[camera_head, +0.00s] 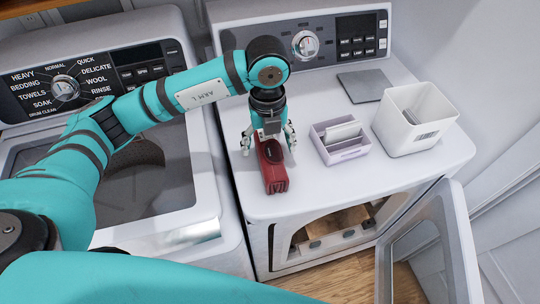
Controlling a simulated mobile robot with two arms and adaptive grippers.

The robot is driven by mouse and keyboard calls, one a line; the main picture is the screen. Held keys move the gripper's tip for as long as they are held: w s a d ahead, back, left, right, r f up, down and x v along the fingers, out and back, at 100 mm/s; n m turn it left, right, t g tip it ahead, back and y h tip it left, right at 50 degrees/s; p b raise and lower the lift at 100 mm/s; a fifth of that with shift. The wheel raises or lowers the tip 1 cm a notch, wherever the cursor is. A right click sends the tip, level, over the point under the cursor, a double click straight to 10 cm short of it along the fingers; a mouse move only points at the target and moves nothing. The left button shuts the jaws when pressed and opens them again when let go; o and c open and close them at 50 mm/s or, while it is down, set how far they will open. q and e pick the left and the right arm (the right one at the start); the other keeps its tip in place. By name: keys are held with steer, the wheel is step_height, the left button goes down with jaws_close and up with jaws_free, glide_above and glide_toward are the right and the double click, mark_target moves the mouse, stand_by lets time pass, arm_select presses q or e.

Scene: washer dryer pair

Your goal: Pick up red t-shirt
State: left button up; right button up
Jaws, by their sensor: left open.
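The red t-shirt (273,176) looks like a small folded bundle lying on the white top of the dryer (400,178), near its left side. My left gripper (268,146) points down over the far end of the t-shirt. Its fingers are spread apart, one to each side of the bundle, and it is open. I cannot tell whether the fingers touch the cloth. The gripper hides part of the far end of the t-shirt. My right gripper is not in view.
A lilac divided box (330,154) and a white bin (428,139) stand right of the t-shirt. A flat grey item (364,86) lies behind them. The dryer door (463,240) hangs open at lower right. The washer (190,165) stands left, beneath my arm.

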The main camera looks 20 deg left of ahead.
mark_target(270, 152)
arm_select(q)
steer(key=f, duration=0.1)
steer(key=f+p, duration=0.1)
steer(key=f, duration=0.1)
steer(key=f+p, duration=0.1)
steer(key=shift+d+f, duration=0.25)
steer(key=shift+f, duration=0.6)
steer(key=c, duration=1.4)
